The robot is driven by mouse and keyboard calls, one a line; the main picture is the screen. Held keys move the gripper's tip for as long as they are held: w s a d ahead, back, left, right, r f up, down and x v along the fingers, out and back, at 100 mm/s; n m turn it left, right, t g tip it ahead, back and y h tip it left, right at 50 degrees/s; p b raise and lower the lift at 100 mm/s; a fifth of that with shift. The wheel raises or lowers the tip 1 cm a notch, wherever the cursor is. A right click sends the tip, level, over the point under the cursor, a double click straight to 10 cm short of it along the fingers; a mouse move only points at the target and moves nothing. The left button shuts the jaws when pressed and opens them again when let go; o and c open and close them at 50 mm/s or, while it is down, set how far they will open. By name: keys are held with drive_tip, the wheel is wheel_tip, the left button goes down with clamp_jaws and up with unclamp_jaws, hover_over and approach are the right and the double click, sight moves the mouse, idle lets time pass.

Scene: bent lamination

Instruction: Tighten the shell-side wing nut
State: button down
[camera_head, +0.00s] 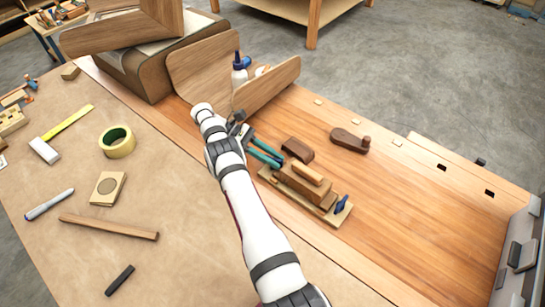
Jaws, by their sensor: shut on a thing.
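A wooden press (305,190) with stacked blocks on a flat base lies on the bench to the right of my arm. A blue wing nut (342,204) shows at its right end. I cannot make out a second wing nut at its left, shell-facing end. My gripper (239,127) is small and dark at the end of my arm, to the upper left of the press and near the curved wooden shell (205,68). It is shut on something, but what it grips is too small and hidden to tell.
A teal-handled tool (264,152) lies close to my gripper. A white glue bottle (239,75) stands by the shell. A brown block (298,149) and a wooden hand tool (349,140) lie nearby. Tape (117,141) lies left. The bench's right side is clear.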

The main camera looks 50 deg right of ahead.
drive_tip(key=shift+s+f, duration=0.1)
idle(0.3)
drive_tip(key=c, duration=0.9)
unclamp_jaws()
